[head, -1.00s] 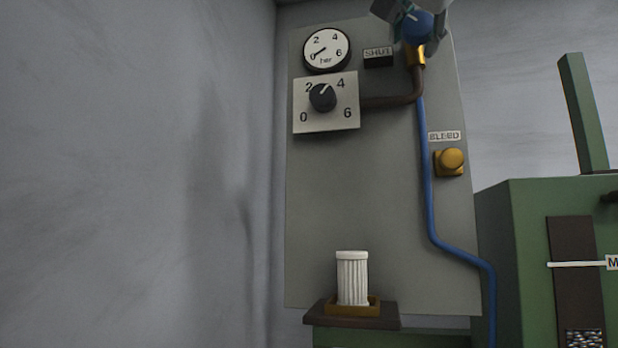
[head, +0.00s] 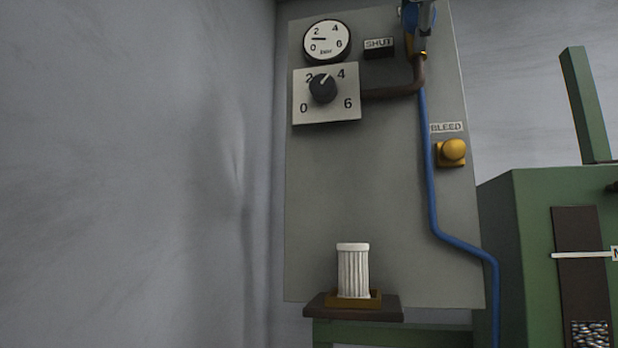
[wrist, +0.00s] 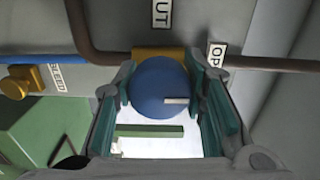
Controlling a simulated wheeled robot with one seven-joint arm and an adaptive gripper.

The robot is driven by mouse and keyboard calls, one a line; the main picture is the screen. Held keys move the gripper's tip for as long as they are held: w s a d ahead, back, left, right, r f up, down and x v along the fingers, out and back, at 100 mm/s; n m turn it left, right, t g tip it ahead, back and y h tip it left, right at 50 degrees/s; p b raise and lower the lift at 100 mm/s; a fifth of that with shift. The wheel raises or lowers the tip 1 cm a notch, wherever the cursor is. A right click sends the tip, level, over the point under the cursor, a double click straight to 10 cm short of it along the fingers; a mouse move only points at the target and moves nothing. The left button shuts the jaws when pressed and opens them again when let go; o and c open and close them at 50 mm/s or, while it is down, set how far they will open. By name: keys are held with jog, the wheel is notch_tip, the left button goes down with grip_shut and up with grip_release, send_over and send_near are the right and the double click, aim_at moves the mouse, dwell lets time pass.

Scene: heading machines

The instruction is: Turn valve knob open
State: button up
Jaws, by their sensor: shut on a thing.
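The blue valve knob (wrist: 150,80) sits at the centre of the wrist view, against a brass fitting (wrist: 160,53). Its white mark points right in that view, toward the side with the partly seen "OP" label (wrist: 217,56). The "SHUT" label (wrist: 161,12) is partly seen above. My gripper (wrist: 162,92) is shut on the knob, with one green-padded finger on each side.
Below the gauge is a black dial (head: 322,89) on a 0-to-6 plate. A yellow bleed button (head: 453,152) is at the right of the panel (head: 370,200). A white ribbed filter (head: 352,270) stands on a small shelf. A green machine (head: 525,250) is at the right.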

dwell(0.4)
jog(key=o, duration=1.2)
jog(key=v, duration=1.2)
